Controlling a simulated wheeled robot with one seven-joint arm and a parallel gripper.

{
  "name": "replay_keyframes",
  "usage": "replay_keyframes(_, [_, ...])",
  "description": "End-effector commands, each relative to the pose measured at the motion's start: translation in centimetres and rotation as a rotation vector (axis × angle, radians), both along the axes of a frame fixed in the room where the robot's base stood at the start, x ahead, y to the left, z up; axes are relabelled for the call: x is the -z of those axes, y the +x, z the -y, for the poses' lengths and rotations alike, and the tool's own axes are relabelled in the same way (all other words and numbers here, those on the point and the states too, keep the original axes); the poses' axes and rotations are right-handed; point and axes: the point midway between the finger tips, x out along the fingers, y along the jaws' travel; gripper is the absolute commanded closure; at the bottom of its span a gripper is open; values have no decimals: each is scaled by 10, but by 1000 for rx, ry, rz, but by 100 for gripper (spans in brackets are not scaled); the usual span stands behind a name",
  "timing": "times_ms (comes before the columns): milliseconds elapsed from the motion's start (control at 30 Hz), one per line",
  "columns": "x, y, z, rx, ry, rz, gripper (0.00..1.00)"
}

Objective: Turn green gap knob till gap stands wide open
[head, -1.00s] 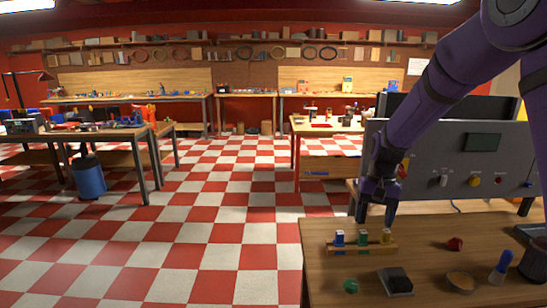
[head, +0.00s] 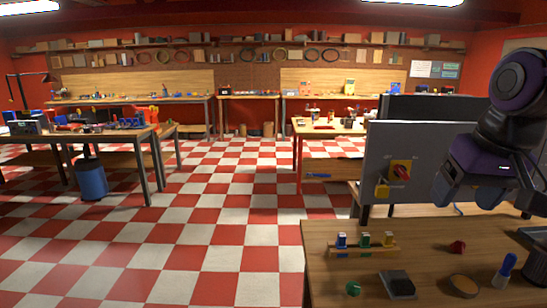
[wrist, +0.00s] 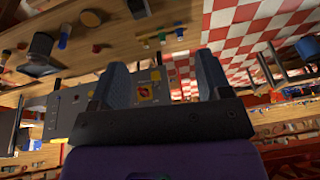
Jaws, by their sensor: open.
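A round green knob-like piece (head: 353,288) lies on the near wooden table, left of a black block. I cannot tell whether it is the gap knob. No green knob shows on the grey panel (head: 415,145), whose right part is hidden behind my arm. My gripper (head: 470,192) is in front of the panel's right part, above the table and well apart from the green piece. In the wrist view its two fingers (wrist: 164,78) stand wide apart with nothing between them. A red rotary switch on a yellow plate (head: 400,171) is on the panel, left of my gripper.
On the near table (head: 330,280) are a small wooden rack (head: 362,250) with blue, green and yellow pieces, a red knob (head: 457,247), the black block (head: 397,284), a round dish (head: 464,286) and a blue-handled tool (head: 504,270). Checkered floor left of it is clear.

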Motion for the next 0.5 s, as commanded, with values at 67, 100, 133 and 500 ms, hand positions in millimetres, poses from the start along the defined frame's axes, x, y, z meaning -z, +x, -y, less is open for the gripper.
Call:
replay_keyframes(67, [-5, -21, 2, -9, -13, 45, 29])
replay_keyframes(100, [-6, -30, 3, -16, -21, 65, 29])
replay_keyframes(133, [-7, -37, 3, -19, -27, 78, 29])
replay_keyframes(500, [-6, -81, 8, -42, -67, 173, 29])
